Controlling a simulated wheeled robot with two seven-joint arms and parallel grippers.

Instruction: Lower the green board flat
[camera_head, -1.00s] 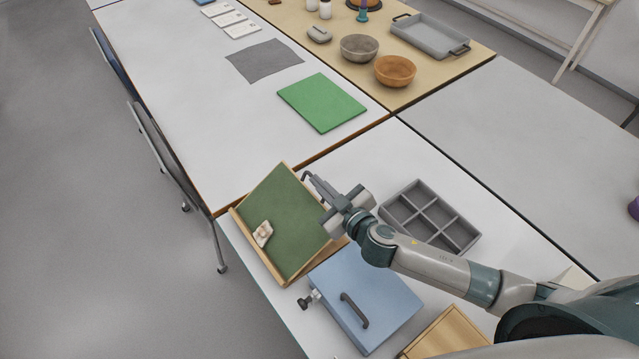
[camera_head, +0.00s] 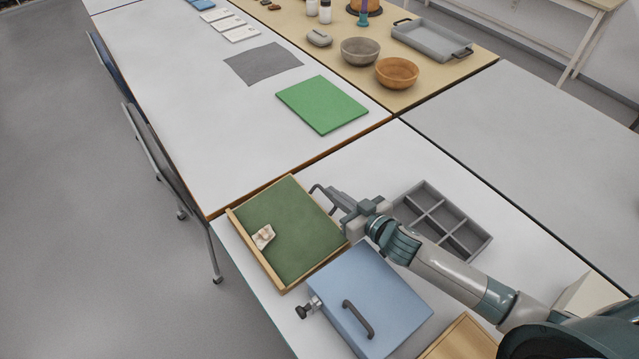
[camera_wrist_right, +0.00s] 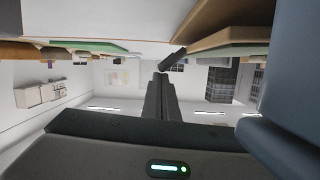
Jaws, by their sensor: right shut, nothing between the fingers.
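The green board (camera_head: 290,222) is a dark green panel with pale wood edging on the near table, left of centre in the head view. It looks flat or nearly flat; a small remaining tilt cannot be ruled out. A pale sherd (camera_head: 263,237) lies on it near its left edge. My right gripper (camera_head: 318,189) is shut and empty, just beside the board's right edge. I cannot tell whether it touches the board. In the right wrist view, which looks upside down, the shut fingers (camera_wrist_right: 163,85) show in the middle. My left gripper is not in view.
A blue box (camera_head: 375,295) with a dark handle and side knob stands just in front of the board. A grey divided tray (camera_head: 470,222) is to the right, near my right arm. A bright green mat (camera_head: 322,104) and grey cloth (camera_head: 262,62) lie on the far table.

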